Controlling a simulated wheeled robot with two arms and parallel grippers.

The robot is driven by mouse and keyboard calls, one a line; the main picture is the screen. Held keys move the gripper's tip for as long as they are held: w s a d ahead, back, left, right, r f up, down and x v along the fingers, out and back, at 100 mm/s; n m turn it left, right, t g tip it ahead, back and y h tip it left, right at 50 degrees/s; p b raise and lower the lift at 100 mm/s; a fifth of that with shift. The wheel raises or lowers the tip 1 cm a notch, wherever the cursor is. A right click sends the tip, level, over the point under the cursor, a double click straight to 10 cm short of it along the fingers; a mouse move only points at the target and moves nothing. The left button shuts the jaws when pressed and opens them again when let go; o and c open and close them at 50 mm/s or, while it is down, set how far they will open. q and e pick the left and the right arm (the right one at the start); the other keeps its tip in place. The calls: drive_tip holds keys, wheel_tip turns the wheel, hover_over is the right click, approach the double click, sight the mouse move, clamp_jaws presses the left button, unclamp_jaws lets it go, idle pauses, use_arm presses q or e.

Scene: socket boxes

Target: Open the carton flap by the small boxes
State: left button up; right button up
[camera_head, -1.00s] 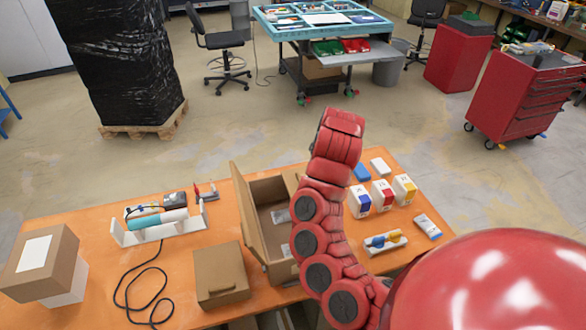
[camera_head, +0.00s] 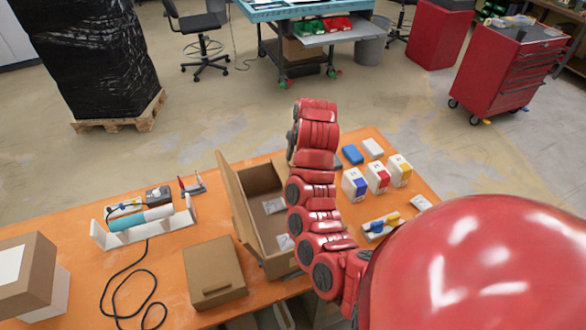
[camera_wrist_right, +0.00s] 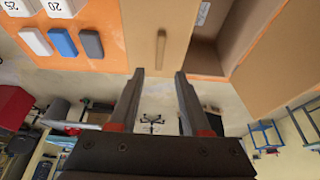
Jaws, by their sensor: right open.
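An open cardboard carton (camera_head: 262,183) stands on the orange table, with its left flap (camera_head: 235,195) raised. My red right arm covers much of the carton's right side in the head view. My right gripper (camera_wrist_right: 159,74) is open and empty. Its fingertips appear at that flap's edge; I cannot tell whether they touch it. My left gripper is not in view.
Small white boxes with coloured labels (camera_head: 378,177) and a blue block (camera_head: 352,154) stand right of the carton. A closed brown box (camera_head: 213,270) lies left of it. A white holder (camera_head: 150,230) with a cable stands further left.

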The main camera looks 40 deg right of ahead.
drive_tip(key=b+x, duration=0.3)
drive_tip(key=x, duration=0.2)
drive_tip(key=shift+s+f+b, duration=0.15)
drive_tip(key=shift+f+b, duration=0.15)
drive_tip(key=shift+w+p+x, duration=0.25)
drive_tip(key=shift+p+x, duration=0.5)
drive_tip(key=shift+x, duration=0.45)
drive_tip(key=shift+d+f, duration=0.1)
drive_tip(key=shift+w+f, duration=0.1)
clamp_jaws()
